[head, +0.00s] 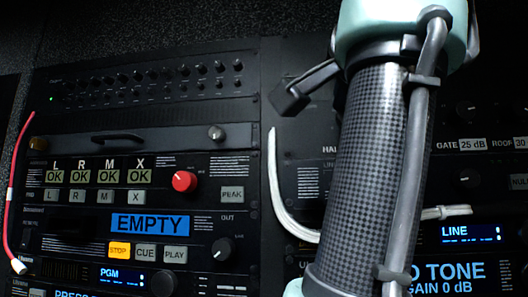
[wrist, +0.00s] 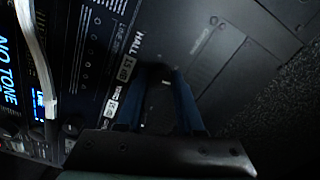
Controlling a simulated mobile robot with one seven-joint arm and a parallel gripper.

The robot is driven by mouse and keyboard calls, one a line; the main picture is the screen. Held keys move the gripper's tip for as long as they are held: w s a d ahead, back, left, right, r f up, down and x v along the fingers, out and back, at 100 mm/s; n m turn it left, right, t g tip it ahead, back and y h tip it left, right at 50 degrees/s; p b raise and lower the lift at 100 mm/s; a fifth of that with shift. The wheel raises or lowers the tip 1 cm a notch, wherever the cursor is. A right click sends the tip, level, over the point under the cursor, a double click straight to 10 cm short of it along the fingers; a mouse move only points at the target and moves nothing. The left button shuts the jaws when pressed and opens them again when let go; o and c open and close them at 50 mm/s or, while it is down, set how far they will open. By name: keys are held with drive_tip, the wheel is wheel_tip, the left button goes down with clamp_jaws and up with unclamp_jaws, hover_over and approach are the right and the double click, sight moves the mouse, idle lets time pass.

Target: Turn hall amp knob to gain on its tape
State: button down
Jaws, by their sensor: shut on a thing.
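The hall amp knob (wrist: 158,75) is a dark knob in the wrist view, mostly hidden between the fingers. My gripper (wrist: 160,82) has its two blue fingers shut on it. A small pale mark shows between the fingers; I cannot tell whether it is the pointer. The word HALL and a pale tape (wrist: 125,68), which seems to read 15 dB, lie beside the knob. In the head view my arm hides the knob and my gripper; only part of the HALL lettering shows left of the arm.
A white cable (head: 276,185) loops near the hall panel, and it also crosses the left of the wrist view (wrist: 35,50). A screen (head: 480,275) shows NO TONE and GAIN 0 dB, partly covered. Gate and roof tapes sit at right. A rack with a red knob (head: 185,181) stands left.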

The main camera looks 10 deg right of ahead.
drive_tip(key=shift+r+m, duration=0.1)
drive_tip(key=shift+m, duration=1)
drive_tip(key=c, duration=0.5)
unclamp_jaws()
drive_tip(key=shift+c, duration=0.2)
drive_tip(key=b+v, duration=0.7)
drive_tip(key=v, duration=0.6)
